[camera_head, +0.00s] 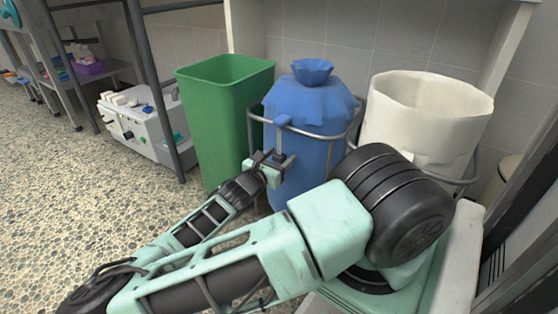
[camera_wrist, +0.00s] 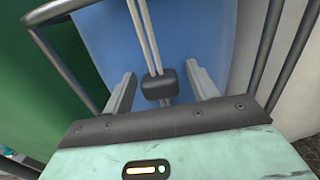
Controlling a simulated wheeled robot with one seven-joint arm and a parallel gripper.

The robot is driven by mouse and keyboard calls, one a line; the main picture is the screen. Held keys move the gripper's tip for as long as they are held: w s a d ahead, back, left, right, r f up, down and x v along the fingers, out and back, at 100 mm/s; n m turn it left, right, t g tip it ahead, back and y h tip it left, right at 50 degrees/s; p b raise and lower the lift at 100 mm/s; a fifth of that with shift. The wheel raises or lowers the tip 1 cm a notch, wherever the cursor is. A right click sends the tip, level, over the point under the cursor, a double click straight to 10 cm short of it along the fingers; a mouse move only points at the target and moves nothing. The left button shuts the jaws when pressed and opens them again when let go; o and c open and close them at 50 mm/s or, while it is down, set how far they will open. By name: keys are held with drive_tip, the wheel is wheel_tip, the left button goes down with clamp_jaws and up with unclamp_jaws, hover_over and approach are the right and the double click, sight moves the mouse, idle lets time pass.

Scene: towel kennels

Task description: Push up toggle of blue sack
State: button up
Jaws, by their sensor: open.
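The blue sack (camera_head: 305,115) hangs in a grey metal ring frame, its gathered top puckered shut above the ring. In the wrist view its blue cloth (camera_wrist: 105,45) fills the background. A small black toggle (camera_wrist: 160,88) sits on two pale cords (camera_wrist: 147,35) that run up the front of the sack. My gripper (camera_head: 271,158) is at the sack's front, below the ring. In the wrist view my gripper (camera_wrist: 162,77) is open, with one finger on each side of the toggle and a visible gap at both sides.
A green bin (camera_head: 222,125) stands left of the sack, and a white sack (camera_head: 425,125) in a similar frame stands to its right. Metal frame bars (camera_wrist: 70,68) flank my gripper. A white machine (camera_head: 143,125) sits further left. The speckled floor (camera_head: 80,190) is open at left.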

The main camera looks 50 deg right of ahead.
sight(279, 154)
drive_tip(key=shift+d, duration=0.1)
clamp_jaws()
wheel_tip(279, 154, up, 8)
drive_tip(key=p, duration=1.1)
drive_tip(key=shift+r, duration=0.25)
unclamp_jaws()
drive_tip(key=s+a+p, duration=0.1)
drive_tip(key=a+p, duration=0.3)
drive_tip(key=a, duration=1.3)
drive_tip(key=shift+s+a, duration=0.2)
drive_tip(key=shift+a, duration=0.05)
